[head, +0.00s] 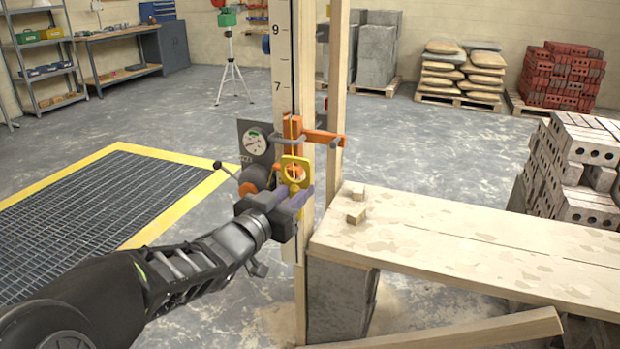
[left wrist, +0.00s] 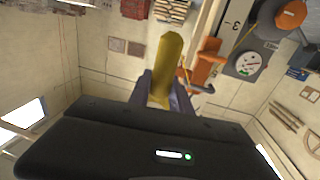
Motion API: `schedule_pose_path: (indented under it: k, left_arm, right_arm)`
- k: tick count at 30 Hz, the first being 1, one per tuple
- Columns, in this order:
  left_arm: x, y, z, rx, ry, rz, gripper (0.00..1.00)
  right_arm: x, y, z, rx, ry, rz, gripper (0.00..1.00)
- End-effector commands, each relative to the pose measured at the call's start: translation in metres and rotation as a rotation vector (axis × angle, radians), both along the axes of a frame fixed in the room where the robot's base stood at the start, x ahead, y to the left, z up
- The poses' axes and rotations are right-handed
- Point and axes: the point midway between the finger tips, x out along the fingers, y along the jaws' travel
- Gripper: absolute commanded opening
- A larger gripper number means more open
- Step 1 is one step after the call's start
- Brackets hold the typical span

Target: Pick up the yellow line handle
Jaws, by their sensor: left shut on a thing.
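The yellow line handle (head: 294,170) is a loop-shaped piece in front of the upright post in the head view. It also shows in the left wrist view (left wrist: 170,62), sticking out from between the purple-grey fingers. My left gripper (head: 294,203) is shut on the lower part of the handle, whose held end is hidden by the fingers. An orange clamp (head: 323,137) is on the post just above the handle. The right gripper does not show.
A gauge (head: 254,141) and a marked wooden post (head: 283,70) stand close to the gripper. A yellow-edged floor grate (head: 100,195) lies at the left.

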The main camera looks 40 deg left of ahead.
Motion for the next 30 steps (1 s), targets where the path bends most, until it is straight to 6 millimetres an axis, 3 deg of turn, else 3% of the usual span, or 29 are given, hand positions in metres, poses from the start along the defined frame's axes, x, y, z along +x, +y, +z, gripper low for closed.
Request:
schedule_pose_path:
  k: [5, 23, 26, 30]
  left_arm:
    - [-0.007, -0.002, 0.000, -0.001, 0.000, -0.001, 0.00]
    - [-0.006, -0.002, -0.001, -0.001, 0.000, -0.002, 0.00]
    - [-0.001, -0.008, -0.004, -0.003, 0.000, -0.018, 0.00]
    - [0.023, -0.033, -0.018, -0.009, 0.001, -0.085, 0.00]
  right_arm:
    - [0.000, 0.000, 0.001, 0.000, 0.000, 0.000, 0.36]
    - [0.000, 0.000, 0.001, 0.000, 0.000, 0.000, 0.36]
    - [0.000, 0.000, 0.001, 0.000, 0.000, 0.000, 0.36]
    - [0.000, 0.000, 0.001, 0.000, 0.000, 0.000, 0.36]
